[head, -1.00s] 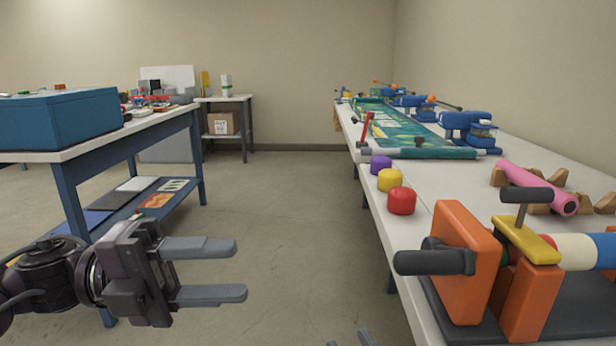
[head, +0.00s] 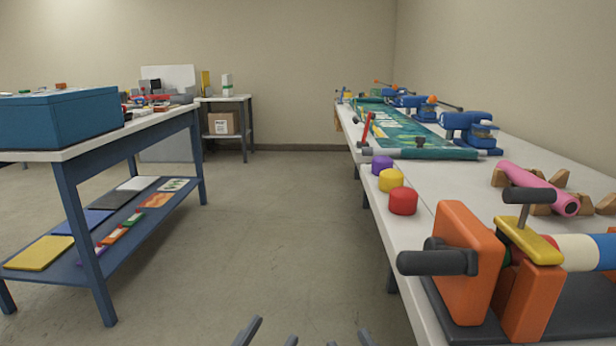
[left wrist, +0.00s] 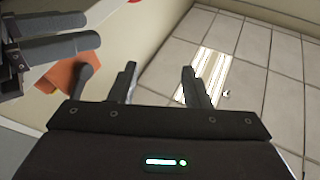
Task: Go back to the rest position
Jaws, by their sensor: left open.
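My left gripper (head: 269,335) shows only its fingertips at the bottom edge of the head view, low over the floor in the aisle. In the left wrist view its two fingers (left wrist: 159,82) stand apart with nothing between them. My right gripper (head: 347,339) shows only its fingertips at the bottom edge, apart and empty, left of the right bench. It also shows at the upper left of the left wrist view (left wrist: 85,35). The rest of both arms is hidden.
The right bench (head: 471,177) carries an orange clamp stand (head: 467,262) at its near end, plus red (head: 403,201), yellow (head: 391,180) and purple (head: 381,165) knobs along its edge. A blue table (head: 79,171) with a blue box (head: 60,118) stands left. The floor between is clear.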

